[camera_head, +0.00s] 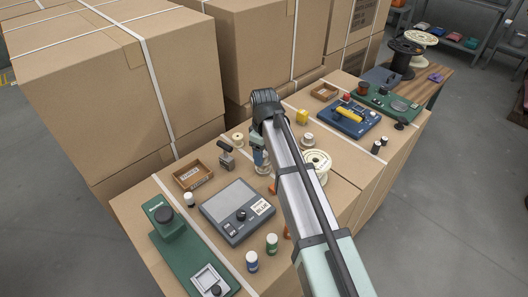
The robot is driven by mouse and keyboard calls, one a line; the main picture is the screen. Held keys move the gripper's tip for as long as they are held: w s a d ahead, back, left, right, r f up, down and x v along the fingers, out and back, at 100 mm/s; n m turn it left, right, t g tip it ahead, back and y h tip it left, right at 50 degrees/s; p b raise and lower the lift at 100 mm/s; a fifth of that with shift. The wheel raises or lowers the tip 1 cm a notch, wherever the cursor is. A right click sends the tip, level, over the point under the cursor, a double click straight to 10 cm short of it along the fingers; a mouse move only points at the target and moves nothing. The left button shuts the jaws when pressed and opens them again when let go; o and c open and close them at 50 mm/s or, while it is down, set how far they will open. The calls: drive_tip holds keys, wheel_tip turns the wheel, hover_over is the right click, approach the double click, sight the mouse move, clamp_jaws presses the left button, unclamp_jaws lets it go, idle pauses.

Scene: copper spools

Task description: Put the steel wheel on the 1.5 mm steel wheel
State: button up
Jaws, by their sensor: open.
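My arm reaches up and away from the bottom right, and its end hangs down over the cardboard-coloured work surface. My gripper (261,158) is small here and partly covered by my own arm. It is open, close above or around a pale silvery round piece (263,169); I cannot tell whether they touch. A small spool with a greyish middle (307,140) stands just right of my arm. A larger cream spool (317,160) is partly hidden behind the arm. A small pale yellow spool (238,139) stands to the left. No label shows which is the 1.5 mm steel wheel.
A grey scale (230,205), a wooden tray (193,175) and a green device (172,225) stand left of my arm. Two small jars (272,243) stand in front. A blue device (348,118) lies right. Tall cartons (170,60) block the back.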

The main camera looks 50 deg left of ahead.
sight(264, 154)
wheel_tip(264, 154, up, 12)
drive_tip(key=shift+r, duration=0.15)
idle(0.7)
idle(0.4)
